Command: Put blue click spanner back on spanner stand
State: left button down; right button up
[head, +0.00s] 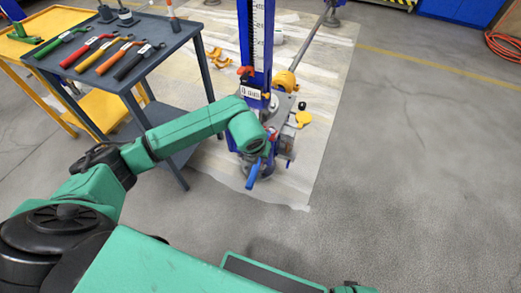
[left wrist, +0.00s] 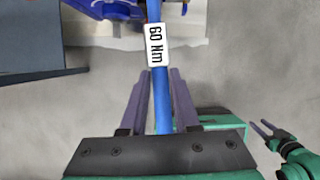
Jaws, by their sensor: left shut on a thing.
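The blue click spanner (head: 252,175) shows as a short blue handle below my left gripper (head: 266,153) in the head view. In the left wrist view my left gripper (left wrist: 162,100) is shut on the blue spanner (left wrist: 155,14), which bears a white "60 Nm" label. The spanner's far end is out of that view. Green, red, orange and black spanners (head: 93,54) lie side by side on a dark grey trolley top (head: 150,62). I cannot tell a separate spanner stand there. My right gripper (left wrist: 264,129) is open and empty in the left wrist view.
A blue screw jack column (head: 244,30) with a scale stands just beyond my left gripper. A yellow trolley (head: 60,20) stands at the far left.

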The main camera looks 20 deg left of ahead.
aim_at(256, 166)
pick_arm(q)
jog(key=s, duration=0.1)
jog(key=s+r+p, duration=0.1)
jog(key=shift+s+r, duration=0.2)
jog(key=shift+s, duration=0.15)
jog(key=shift+s+d, duration=0.1)
jog(key=shift+s, duration=0.15)
jog(key=shift+f, duration=0.1)
